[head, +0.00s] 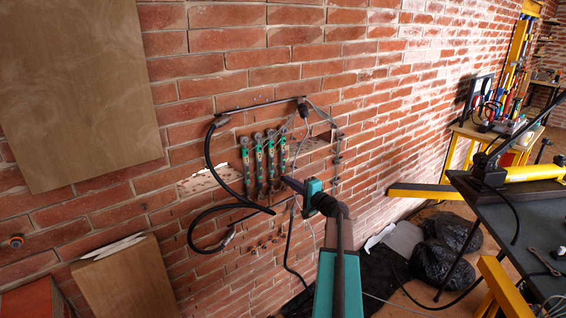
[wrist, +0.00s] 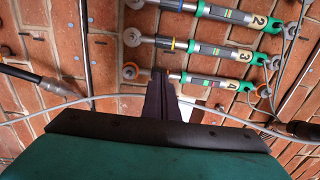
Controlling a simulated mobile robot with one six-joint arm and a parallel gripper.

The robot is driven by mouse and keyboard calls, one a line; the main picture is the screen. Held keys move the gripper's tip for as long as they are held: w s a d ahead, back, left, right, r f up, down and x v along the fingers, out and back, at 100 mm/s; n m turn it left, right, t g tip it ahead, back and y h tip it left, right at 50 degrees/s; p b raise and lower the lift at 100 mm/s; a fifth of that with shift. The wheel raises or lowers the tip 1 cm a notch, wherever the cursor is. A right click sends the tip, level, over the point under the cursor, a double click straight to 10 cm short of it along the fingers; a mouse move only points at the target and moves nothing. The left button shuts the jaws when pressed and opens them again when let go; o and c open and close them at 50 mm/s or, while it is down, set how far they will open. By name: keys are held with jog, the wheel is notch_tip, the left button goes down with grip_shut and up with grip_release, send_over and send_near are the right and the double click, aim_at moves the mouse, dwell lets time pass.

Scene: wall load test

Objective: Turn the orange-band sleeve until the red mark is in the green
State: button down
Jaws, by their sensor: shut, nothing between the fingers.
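Several green-and-grey tensioner units (head: 258,165) hang side by side on the brick wall in the head view. In the wrist view they lie across the picture, numbered 2 (wrist: 222,14), 3 (wrist: 210,49) and, lowest, one that looks like 4 (wrist: 208,82). Unit 3 has a yellow band, unit 2 a blue one. Any orange band on the lowest unit is too small to tell or hidden by my fingers. Its striped label shows, but the red mark cannot be read. My gripper (wrist: 160,74) is shut and empty, its tips overlapping the lowest unit's left end; contact cannot be told.
A grey cable (wrist: 100,98) crosses behind my fingers in the wrist view. Black hoses (head: 208,160) loop left of the units. A wooden panel (head: 75,90) is at left; a dark workbench (head: 530,225) and black bags (head: 445,250) are at right.

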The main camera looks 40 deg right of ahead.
jog(key=shift+d+b, duration=0.3)
jog(key=shift+b, duration=0.15)
jog(key=shift+w, duration=0.4)
dwell(1.0)
jog(key=shift+w+a+b, duration=0.1)
jog(key=shift+a+b, duration=0.65)
dwell(0.6)
jog(key=shift+s+b, duration=0.5)
jog(key=shift+s, duration=0.05)
dwell(0.4)
jog(key=shift+d, duration=0.15)
dwell(0.4)
jog(key=shift+d+b, duration=0.3)
jog(key=shift+b, duration=0.1)
jog(key=shift+w, duration=0.45)
dwell(0.8)
